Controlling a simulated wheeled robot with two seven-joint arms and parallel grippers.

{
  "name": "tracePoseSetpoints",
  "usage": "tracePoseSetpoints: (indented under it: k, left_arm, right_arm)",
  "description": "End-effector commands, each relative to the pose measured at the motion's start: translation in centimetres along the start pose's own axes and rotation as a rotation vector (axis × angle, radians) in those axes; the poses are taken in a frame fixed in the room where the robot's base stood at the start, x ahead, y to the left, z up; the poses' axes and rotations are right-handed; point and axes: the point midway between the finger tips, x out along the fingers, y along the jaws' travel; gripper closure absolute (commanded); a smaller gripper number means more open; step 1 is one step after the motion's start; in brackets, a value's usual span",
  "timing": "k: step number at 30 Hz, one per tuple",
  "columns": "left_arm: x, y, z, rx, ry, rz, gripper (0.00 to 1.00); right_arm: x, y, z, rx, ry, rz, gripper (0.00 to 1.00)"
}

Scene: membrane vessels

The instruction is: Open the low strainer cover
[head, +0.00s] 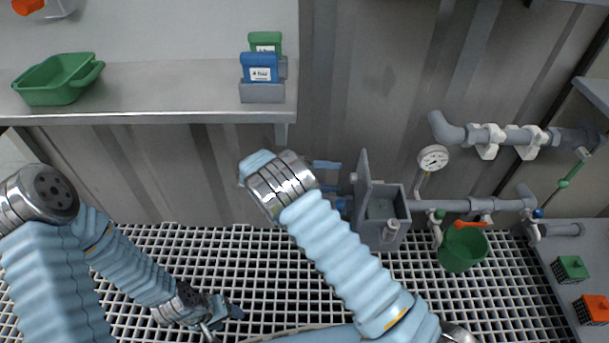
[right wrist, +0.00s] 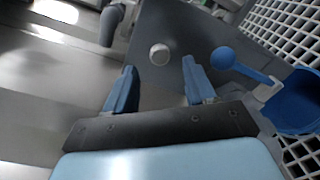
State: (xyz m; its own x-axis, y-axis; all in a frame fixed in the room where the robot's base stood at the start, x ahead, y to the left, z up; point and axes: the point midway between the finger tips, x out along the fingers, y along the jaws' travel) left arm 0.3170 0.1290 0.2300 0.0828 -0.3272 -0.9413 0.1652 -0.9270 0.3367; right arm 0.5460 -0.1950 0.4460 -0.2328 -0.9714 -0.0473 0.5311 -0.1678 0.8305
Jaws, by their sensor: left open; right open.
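The low strainer (head: 395,216) is a grey box low by the wall in the head view, its top open and its inside showing. Its cover (head: 363,190) stands upright at the box's left edge. In the right wrist view, the cover (right wrist: 185,35) is a grey plate with a round pale knob (right wrist: 160,53). My right gripper (head: 332,185) is open, just left of the cover. Its fingers (right wrist: 158,88) are spread to either side of the knob, with nothing between them. My left gripper (head: 224,318) is open and empty, low over the grating.
Grey pipes with a gauge (head: 433,158) and a green bucket (head: 462,249) are right of the strainer. A blue bucket (right wrist: 292,104) shows in the right wrist view. A shelf (head: 150,92) with a green tub (head: 58,80) is at upper left. The grating (head: 250,250) is mostly clear.

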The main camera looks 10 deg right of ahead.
Motion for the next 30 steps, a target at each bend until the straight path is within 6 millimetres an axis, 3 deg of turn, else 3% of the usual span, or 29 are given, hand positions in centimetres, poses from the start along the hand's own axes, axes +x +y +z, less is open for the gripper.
tracePoseSetpoints:
  k: [3, 9, 18, 30]
  left_arm:
    - [0.4, -0.1, 0.0, 0.0, -0.001, 0.001, 0.43]
    - [0.8, -0.2, 0.1, 0.001, -0.002, 0.002, 0.43]
    - [1.0, -0.2, 0.1, 0.001, -0.003, 0.003, 0.43]
    - [1.0, -0.2, 0.1, 0.001, -0.003, 0.003, 0.43]
  right_arm:
    - [-3.5, -0.3, -0.2, 0.003, 0.006, 0.001, 0.45]
    - [-7.8, -0.2, -0.1, 0.003, -0.002, 0.002, 0.45]
    - [-9.9, -0.1, 0.0, 0.001, -0.001, 0.0, 0.45]
    - [-10.0, -0.1, 0.0, -0.001, 0.001, 0.0, 0.45]
